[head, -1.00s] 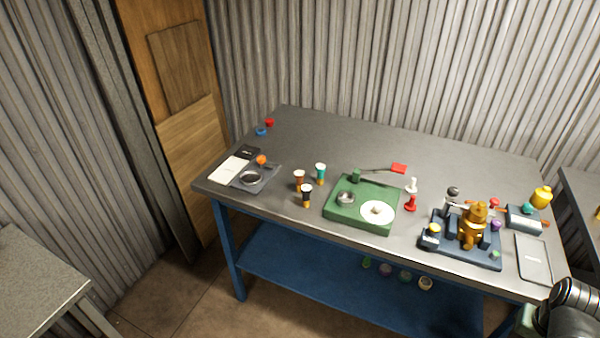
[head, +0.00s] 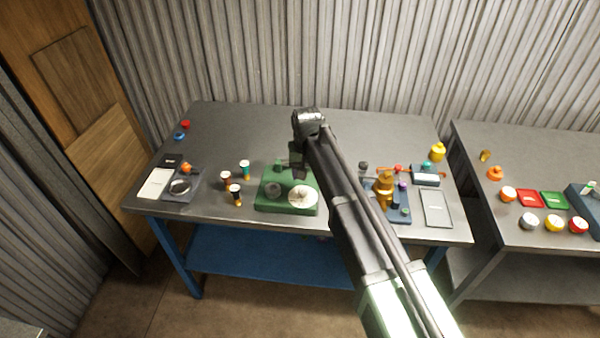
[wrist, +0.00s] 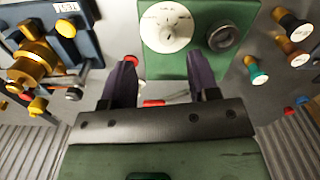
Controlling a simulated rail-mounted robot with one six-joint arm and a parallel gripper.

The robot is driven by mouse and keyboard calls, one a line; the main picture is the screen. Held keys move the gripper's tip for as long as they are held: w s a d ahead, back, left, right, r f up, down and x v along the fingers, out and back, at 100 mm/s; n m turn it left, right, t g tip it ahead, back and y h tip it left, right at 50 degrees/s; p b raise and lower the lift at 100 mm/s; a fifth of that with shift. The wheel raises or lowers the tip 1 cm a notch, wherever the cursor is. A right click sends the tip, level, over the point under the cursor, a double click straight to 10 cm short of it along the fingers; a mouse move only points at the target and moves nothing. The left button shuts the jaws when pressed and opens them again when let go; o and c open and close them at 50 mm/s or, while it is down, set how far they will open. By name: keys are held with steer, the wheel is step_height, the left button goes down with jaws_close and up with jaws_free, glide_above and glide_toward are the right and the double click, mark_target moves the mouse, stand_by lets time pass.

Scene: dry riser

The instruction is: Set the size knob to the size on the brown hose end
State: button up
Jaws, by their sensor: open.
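A green box (head: 268,203) on the table carries a white dial (head: 303,197) with a small knob at its centre and a dark-rimmed round socket (head: 273,190). In the wrist view the dial (wrist: 160,35) and socket (wrist: 222,37) lie just beyond my fingers. The dial's marks are too small to read. The brown hose end (head: 226,179) stands left of the box, beside a teal one (head: 245,168) and a black one (head: 235,192); its size is unreadable. My gripper (wrist: 163,62) is open and empty, above the back of the box.
A brass valve assembly (head: 384,188) stands right of the box, and a dark tray (head: 195,184) lies left. A yellow knobbed piece (head: 438,152) is at the back right. A second table (head: 540,235) stands at the right.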

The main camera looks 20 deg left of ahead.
mark_target(303, 190)
steer(key=w+a, duration=0.3)
steer(key=shift+m, duration=0.7)
steer(key=f+b, duration=0.3)
steer(key=b, duration=0.1)
steer(key=f+b, duration=0.4)
steer(key=d+f+b, duration=0.1)
steer(key=f+b, duration=0.2)
steer(key=f, duration=0.1)
steer(key=shift+f+b, duration=0.15)
steer(key=shift+b, duration=0.25)
steer(key=shift+c, duration=0.2)
